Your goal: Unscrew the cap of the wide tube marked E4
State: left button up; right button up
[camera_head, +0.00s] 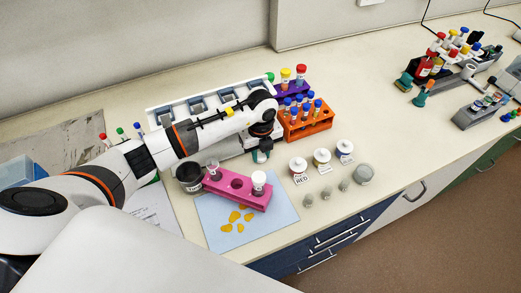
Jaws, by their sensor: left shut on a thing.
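My left gripper (262,143) comes down beside the orange rack, just above and behind the pink rack. It is shut on a small teal and white thing (261,156), mostly hidden by the fingers; I cannot tell if it is a cap or a whole tube. The pink rack (236,184) holds a wide tube with a white cap (258,178) at its right end and a clear-looking tube (212,165) at its left end, with empty holes between. No E4 mark is readable. My right gripper is not in view.
The pink rack stands on a light blue mat (275,219) with yellow pieces. An orange rack (306,129) of blue-capped tubes is close to the gripper. A dark cup (189,179) stands left; white jars (321,161) stand right.

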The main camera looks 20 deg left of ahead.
pick_arm(q)
jog(key=shift+s, duration=0.2)
jog(key=shift+f, duration=0.15)
jog(key=o, duration=0.6)
jog(key=shift+f, duration=0.15)
jog(key=o, duration=0.5)
jog(key=shift+w, duration=0.1)
